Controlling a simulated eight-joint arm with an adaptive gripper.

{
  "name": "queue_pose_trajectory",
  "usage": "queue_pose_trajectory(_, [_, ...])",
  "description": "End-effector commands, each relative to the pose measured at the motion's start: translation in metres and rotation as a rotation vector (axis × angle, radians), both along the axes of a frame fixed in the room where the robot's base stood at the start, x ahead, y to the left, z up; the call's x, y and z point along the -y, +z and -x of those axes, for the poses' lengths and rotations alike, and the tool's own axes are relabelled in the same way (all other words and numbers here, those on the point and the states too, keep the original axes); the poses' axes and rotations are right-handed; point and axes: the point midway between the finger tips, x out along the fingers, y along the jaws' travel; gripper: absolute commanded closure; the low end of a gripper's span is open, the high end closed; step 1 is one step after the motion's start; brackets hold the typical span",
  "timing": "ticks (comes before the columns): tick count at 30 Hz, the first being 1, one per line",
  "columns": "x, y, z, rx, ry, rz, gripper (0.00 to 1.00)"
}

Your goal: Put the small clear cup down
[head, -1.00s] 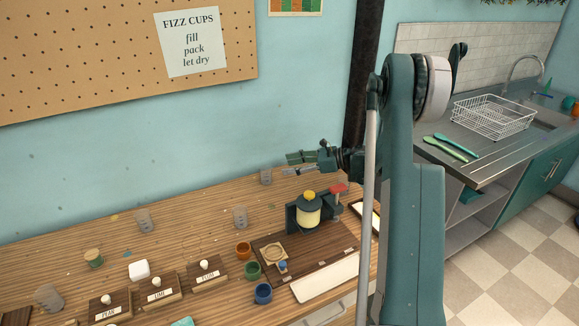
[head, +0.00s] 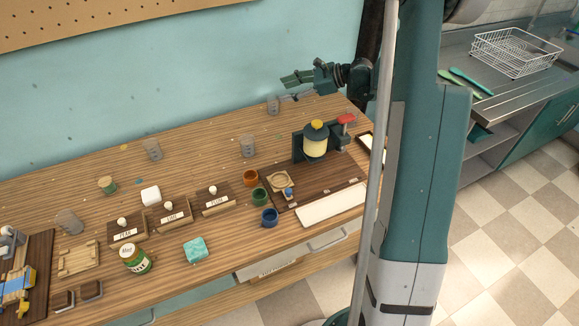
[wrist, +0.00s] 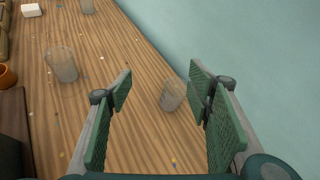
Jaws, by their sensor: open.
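A small clear cup (head: 273,105) stands on the wooden table near its back edge, close to the wall. My gripper (head: 288,88) is open and empty, above and just right of this cup in the head view. In the wrist view the same cup (wrist: 172,96) shows in the gap between the two green finger pads of my gripper (wrist: 162,86), nearer the right finger. The cup is below the fingertips and appears apart from them. Similar clear cups stand at the table's middle (head: 247,146), back left (head: 153,150) and front left (head: 69,222).
A press with a yellow cylinder (head: 315,146) stands right of the cups. Orange (head: 250,178), green (head: 260,196) and blue (head: 269,217) pots are in front. The blue wall (wrist: 240,40) is close beside my gripper. Bare table lies between the back cups.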

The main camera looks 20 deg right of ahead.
Motion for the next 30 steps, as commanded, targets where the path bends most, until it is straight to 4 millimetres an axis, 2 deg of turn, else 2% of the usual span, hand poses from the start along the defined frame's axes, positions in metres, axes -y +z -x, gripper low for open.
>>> queue_pose_trajectory(3, [-0.021, 0.016, 0.010, 0.023, 0.030, 0.072, 0.50])
queue_pose_trajectory(14, [-0.072, 0.054, 0.046, 0.098, 0.127, 0.292, 0.50])
queue_pose_trajectory(30, [-0.137, 0.097, 0.121, 0.222, 0.311, 0.620, 0.50])
